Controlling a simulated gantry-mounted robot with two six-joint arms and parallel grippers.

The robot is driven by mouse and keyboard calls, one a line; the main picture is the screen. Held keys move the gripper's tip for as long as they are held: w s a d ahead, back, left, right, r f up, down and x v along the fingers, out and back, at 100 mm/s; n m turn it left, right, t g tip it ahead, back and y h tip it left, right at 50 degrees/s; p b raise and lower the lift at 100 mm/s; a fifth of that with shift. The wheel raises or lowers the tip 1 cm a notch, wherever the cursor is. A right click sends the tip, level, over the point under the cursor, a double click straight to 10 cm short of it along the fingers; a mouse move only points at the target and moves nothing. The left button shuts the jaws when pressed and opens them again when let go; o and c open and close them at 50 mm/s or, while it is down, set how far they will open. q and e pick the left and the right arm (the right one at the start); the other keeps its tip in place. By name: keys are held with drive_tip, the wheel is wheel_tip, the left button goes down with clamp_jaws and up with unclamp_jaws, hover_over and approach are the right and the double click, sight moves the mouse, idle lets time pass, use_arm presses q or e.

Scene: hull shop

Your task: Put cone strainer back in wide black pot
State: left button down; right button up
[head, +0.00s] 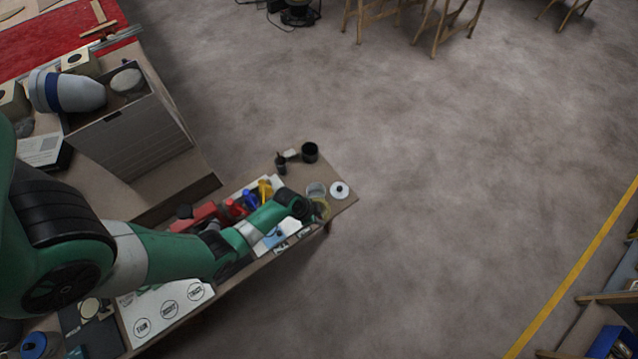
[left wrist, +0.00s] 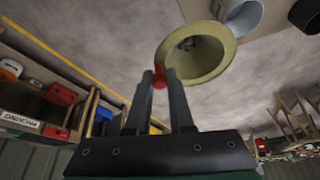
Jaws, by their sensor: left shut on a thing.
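The cone strainer (head: 322,209) is olive-yellow with a round, wide mouth. In the left wrist view the strainer (left wrist: 222,58) shows its hollow inside, and its red handle tab (left wrist: 159,78) sits between my fingers. My left gripper (head: 309,208) is shut on that tab; it also shows in the left wrist view (left wrist: 161,84). The strainer is at the bench's far end, near its front edge. The wide black pot (head: 310,152) stands open near the back edge, apart from the strainer. A dark pot (left wrist: 306,14) is cut off in the left wrist view. My right gripper is not in view.
A grey pot (head: 316,189) stands close to the strainer, beside a white lid with a black knob (head: 340,190). A small black item (head: 281,162) is left of the black pot. Red, blue and yellow things (head: 250,198) lie along the bench. Open floor lies beyond the bench end.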

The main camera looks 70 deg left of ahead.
use_arm(q)
drive_tip(key=shift+r+p, duration=2)
drive_tip(key=shift+r, duration=0.25)
drive_tip(key=shift+f, duration=0.1)
